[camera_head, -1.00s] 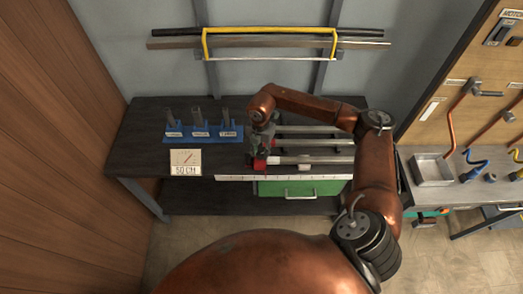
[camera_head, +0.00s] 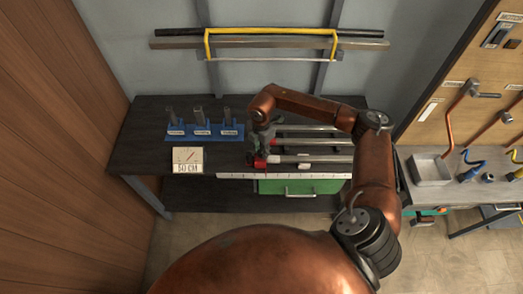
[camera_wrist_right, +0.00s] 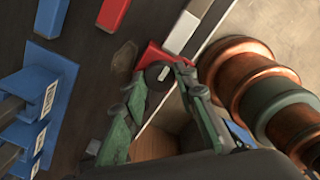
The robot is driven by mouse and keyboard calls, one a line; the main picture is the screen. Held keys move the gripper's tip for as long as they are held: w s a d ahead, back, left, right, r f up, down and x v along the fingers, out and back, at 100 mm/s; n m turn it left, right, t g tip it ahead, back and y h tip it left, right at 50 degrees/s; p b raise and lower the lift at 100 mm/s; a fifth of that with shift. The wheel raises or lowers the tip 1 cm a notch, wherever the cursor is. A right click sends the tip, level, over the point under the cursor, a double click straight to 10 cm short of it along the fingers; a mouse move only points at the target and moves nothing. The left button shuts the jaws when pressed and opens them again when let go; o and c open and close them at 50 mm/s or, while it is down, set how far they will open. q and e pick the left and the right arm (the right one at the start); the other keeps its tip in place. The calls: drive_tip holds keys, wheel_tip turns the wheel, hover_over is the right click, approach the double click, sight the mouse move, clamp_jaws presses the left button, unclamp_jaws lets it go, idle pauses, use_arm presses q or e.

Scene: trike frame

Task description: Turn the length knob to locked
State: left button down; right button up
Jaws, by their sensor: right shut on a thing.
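The length knob (camera_wrist_right: 163,74) is a dark round knob with a pale bar mark, seen in the right wrist view beside a red block (camera_wrist_right: 150,57). My right gripper (camera_wrist_right: 160,72) has its two green fingers on either side of the knob and is shut on it. In the head view my right gripper (camera_head: 260,153) is low over the bench at the left end of the rails, by the red block (camera_head: 258,163). It hides most of the knob there. I cannot read the knob's lock position. My left gripper is not in view.
A white ruler strip (camera_head: 285,176) runs along the bench's front edge. A dial card marked 50 CM (camera_head: 187,160) and a blue rack (camera_head: 205,136) stand to the left. Several rails (camera_head: 315,142) lie right of the gripper. A metal tray (camera_head: 431,169) is on the right bench.

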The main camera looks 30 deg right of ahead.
sight(261, 153)
drive_tip(key=shift+w+d+r, duration=0.1)
drive_tip(key=o, duration=1.2)
drive_tip(key=shift+c, duration=0.2)
wheel_tip(261, 153, up, 12)
